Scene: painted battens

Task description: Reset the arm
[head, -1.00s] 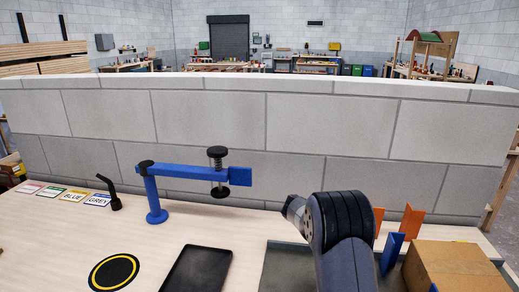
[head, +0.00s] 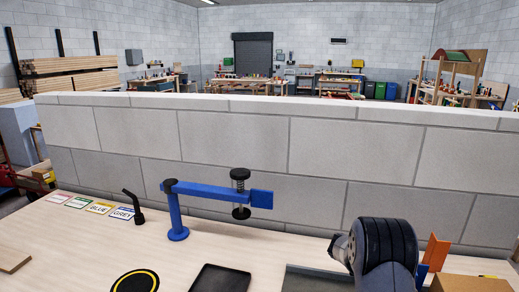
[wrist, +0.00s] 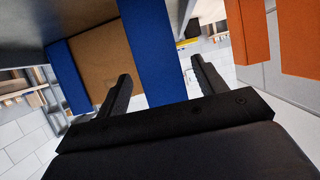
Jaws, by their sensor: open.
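My arm (head: 387,248) shows at the lower right in the head view, bent over the bench; my gripper's fingers are out of sight there. In the wrist view my gripper (wrist: 160,68) is open, its two dark fingers apart. A blue batten (wrist: 150,45) lies across the gap beyond the fingers; I cannot tell how far off it is. Another blue batten (wrist: 70,75) is to the left, with a brown surface (wrist: 100,60) between the two. Two orange battens (wrist: 251,45) hang at the upper right. Nothing is seen gripped.
A blue clamp stand (head: 177,215) stands on the pale bench, beside a black-and-yellow disc (head: 135,283) and a dark tray (head: 221,279). Colour cards (head: 98,208) lie at left. An orange piece (head: 435,252) is close right of my arm. A grey block wall (head: 240,140) runs behind.

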